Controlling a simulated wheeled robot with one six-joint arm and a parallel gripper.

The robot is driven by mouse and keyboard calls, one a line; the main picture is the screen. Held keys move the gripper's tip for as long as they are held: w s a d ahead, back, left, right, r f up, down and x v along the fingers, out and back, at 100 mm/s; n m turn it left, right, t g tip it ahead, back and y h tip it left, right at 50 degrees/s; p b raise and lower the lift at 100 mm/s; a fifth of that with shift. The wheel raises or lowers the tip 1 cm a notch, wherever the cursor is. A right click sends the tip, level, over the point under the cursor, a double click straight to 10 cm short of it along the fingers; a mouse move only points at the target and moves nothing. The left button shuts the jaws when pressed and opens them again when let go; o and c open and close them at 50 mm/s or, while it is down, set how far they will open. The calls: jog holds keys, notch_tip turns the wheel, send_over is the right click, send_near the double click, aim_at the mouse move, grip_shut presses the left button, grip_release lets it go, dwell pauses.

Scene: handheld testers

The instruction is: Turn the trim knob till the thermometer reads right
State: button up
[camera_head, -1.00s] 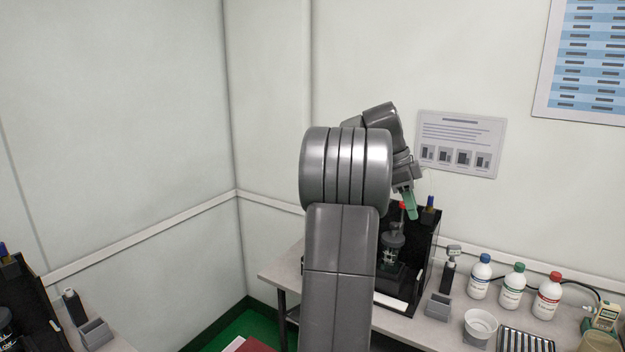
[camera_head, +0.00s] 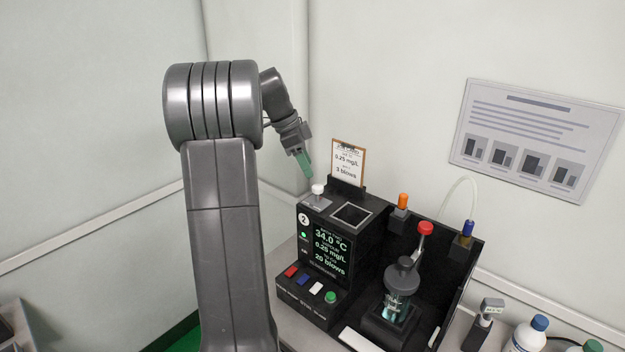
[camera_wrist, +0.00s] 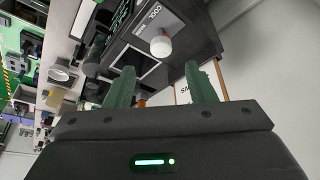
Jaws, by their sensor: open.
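The trim knob (camera_head: 318,189) is a small white round knob on top of a black tester (camera_head: 352,262). In the wrist view the knob (camera_wrist: 161,46) stands on a grey plate marked COOL, with a second, partly readable word. The tester's screen (camera_head: 331,247) reads 34.0 °C, 0.25 mg/L and 20 blows. My gripper (camera_head: 308,174) has green fingers and hangs just above and left of the knob. In the wrist view my gripper (camera_wrist: 160,88) is open and empty, with the knob beyond the gap between the fingertips, apart from them.
A clipboard card (camera_head: 348,162) reading 0.25 mg/L and 3 blows stands behind the knob. A square recess (camera_head: 352,215) lies right of it. Red, blue, white and green buttons (camera_head: 330,297) line the front. A glass vessel (camera_head: 398,285) with a red-topped stem stands at right.

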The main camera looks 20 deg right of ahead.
aim_at(317, 186)
jog(key=x, duration=0.6)
jog(key=shift+w+d+f+p, duration=0.1)
jog(key=shift+f+p, duration=0.2)
jog(key=shift+p, duration=0.1)
jog(key=c, duration=1)
